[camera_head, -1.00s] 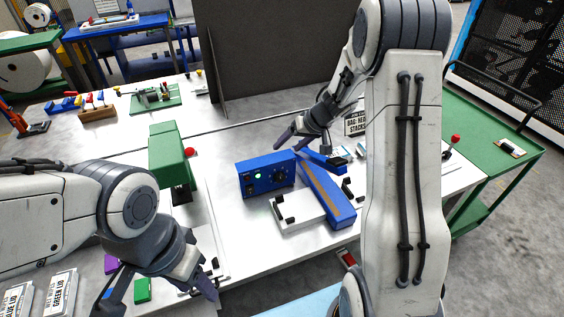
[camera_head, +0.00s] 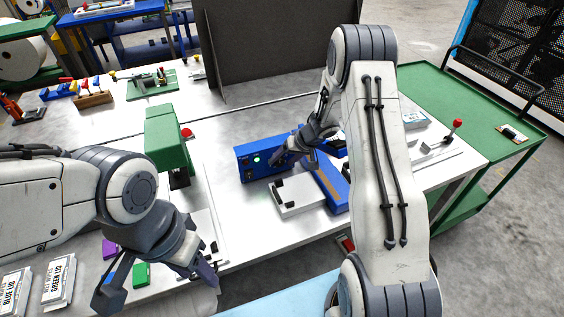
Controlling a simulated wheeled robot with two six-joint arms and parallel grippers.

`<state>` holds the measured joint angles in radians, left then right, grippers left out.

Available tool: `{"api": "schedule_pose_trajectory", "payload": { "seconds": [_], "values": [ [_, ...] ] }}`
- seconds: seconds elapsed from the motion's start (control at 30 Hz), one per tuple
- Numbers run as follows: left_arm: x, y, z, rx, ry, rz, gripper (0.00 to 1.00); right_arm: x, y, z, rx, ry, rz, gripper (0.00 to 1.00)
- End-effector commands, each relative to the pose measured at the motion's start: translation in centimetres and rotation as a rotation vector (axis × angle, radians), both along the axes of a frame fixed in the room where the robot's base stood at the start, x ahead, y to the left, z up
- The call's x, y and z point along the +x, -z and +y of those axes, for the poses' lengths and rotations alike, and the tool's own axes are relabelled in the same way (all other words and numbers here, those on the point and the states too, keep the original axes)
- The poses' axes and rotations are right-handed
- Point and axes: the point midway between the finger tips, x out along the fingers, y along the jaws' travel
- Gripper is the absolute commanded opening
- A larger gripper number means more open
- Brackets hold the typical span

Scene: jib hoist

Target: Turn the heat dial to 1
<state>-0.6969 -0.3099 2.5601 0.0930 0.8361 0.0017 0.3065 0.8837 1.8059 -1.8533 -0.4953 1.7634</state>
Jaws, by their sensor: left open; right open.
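The blue control box (camera_head: 244,172) stands on the white table, with a lit green lamp (camera_head: 256,160) on its front. My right gripper (camera_head: 278,162) is open at the right part of the box's front face and covers the dark dial there. I cannot tell whether the fingers touch the dial, and its setting is hidden. My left gripper (camera_head: 156,290) is open and empty, low at the near edge of the table, well away from the box.
A white block with black clips (camera_head: 300,197) and a long blue bar (camera_head: 330,182) lie close in front of the box. A green press-like machine (camera_head: 166,140) stands to its left. A dark panel (camera_head: 270,45) rises behind.

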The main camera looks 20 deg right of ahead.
Motion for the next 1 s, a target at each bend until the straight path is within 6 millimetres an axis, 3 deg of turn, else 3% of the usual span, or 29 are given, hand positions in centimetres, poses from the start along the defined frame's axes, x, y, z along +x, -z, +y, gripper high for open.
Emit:
{"api": "schedule_pose_trajectory", "payload": {
  "seconds": [0.37,0.4,0.6,1.0],
  "values": [
    [0.0,0.0,0.0,0.0,0.0,0.0,0.5,0.3,0.6,0.3,0.0,0.0,-0.001,0.76],
    [0.0,0.0,0.0,0.0,0.0,0.0,0.5,0.3,0.6,0.3,0.0,0.0,-0.001,0.72],
    [0.0,0.1,0.0,0.0,0.0,0.0,0.5,0.3,0.6,0.3,0.0,0.0,-0.001,0.0],
    [0.0,-1.4,0.0,0.0,-0.001,0.0,0.5,0.4,0.2,0.5,-0.067,0.001,-0.005,0.0]
  ]
}}
